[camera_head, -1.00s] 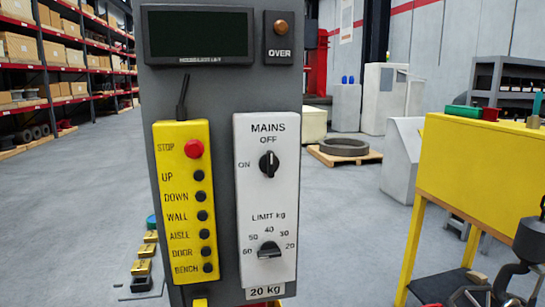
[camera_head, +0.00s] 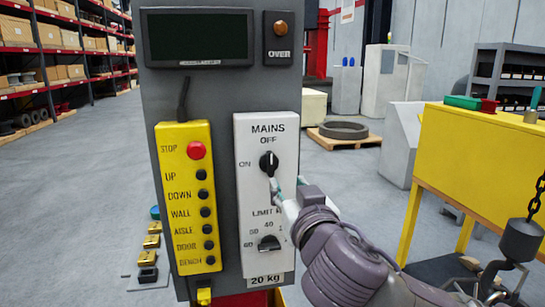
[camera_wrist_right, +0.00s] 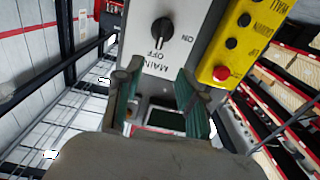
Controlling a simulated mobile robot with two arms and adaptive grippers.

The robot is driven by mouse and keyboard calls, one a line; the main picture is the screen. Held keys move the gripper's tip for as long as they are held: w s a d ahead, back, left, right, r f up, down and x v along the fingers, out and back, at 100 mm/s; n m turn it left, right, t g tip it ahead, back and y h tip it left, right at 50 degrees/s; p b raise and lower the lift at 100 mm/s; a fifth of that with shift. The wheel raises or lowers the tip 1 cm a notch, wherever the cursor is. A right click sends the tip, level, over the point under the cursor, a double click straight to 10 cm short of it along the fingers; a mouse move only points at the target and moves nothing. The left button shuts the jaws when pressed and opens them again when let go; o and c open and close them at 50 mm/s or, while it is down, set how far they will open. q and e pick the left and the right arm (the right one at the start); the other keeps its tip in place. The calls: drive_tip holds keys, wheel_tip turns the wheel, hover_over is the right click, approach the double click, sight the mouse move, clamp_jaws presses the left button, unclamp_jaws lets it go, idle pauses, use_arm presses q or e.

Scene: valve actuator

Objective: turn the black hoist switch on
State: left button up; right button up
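The black MAINS switch (camera_head: 268,163) sits on the white panel (camera_head: 254,133) of the grey column. Its pointer mark faces up to OFF; ON is printed to its left. My right gripper (camera_head: 285,188) is just below and right of the switch, partly covering the panel's middle. In the right wrist view the switch (camera_wrist_right: 161,31) shows upside down, beyond the gap between the fingers. The right gripper's green-lined fingers (camera_wrist_right: 158,82) are spread apart with nothing held between them. I cannot tell whether a fingertip touches the panel. My left gripper is out of view.
A black LIMIT knob (camera_head: 269,243) sits lower on the panel. A yellow button box (camera_head: 187,240) with a red STOP button (camera_head: 196,150) is at its left. A dark display (camera_head: 198,37) is above. A yellow bench (camera_head: 480,150) and a chain hook (camera_head: 522,240) stand at right.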

sight(272, 159)
drive_tip(key=p+x, duration=0.4)
drive_tip(key=x, duration=1)
drive_tip(key=shift+d, duration=0.1)
drive_tip(key=shift+s, duration=0.1)
clamp_jaws()
